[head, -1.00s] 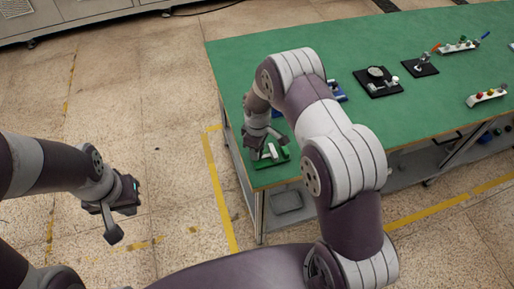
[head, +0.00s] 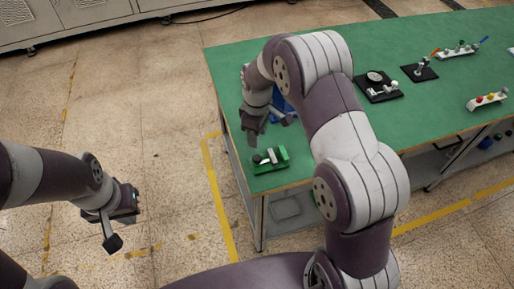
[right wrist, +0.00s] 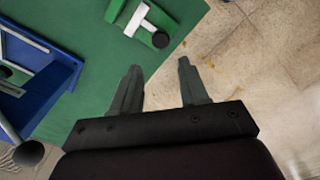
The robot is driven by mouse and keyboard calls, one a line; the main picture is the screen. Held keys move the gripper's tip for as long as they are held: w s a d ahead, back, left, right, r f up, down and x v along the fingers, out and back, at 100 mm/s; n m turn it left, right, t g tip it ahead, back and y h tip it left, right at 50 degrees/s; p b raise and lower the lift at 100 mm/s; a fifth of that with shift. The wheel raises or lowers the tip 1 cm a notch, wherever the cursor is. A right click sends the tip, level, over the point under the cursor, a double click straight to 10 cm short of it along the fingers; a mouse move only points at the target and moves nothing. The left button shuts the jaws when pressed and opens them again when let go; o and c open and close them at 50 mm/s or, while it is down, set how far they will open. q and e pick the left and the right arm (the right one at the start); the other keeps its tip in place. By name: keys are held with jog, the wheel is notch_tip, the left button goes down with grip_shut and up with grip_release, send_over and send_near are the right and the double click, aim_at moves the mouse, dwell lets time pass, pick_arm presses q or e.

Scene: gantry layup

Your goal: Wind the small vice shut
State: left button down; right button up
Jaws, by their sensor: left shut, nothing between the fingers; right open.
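The small green vice (head: 284,157) sits near the front left corner of the green table, with a pale bar and a dark round knob on it. In the right wrist view the green vice (right wrist: 172,22) shows at the top, with its white T-shaped part and black knob, beyond my fingertips. My right gripper (head: 268,128) is open and empty, behind and above the vice, apart from it; its two fingers (right wrist: 158,68) show spread in the wrist view. My left gripper (head: 114,238) is shut and empty, over the floor left of the table.
A blue fixture (right wrist: 38,84) stands on the table (head: 232,62) close to my right gripper, partly hidden by my arm in the head view. Black-based devices (head: 378,88) and pale racks (head: 487,100) stand further right. Open floor lies left of the table.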

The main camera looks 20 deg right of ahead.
aim_at(257, 157)
jog(key=shift+r, duration=1.45)
jog(key=shift+o, duration=1.4)
jog(key=shift+r, duration=0.15)
notch_tip(257, 157, down, 13)
jog(key=n+p, duration=0.5)
jog(key=n, duration=0.8)
jog(key=shift+n, duration=0.3)
jog(key=c, duration=1)
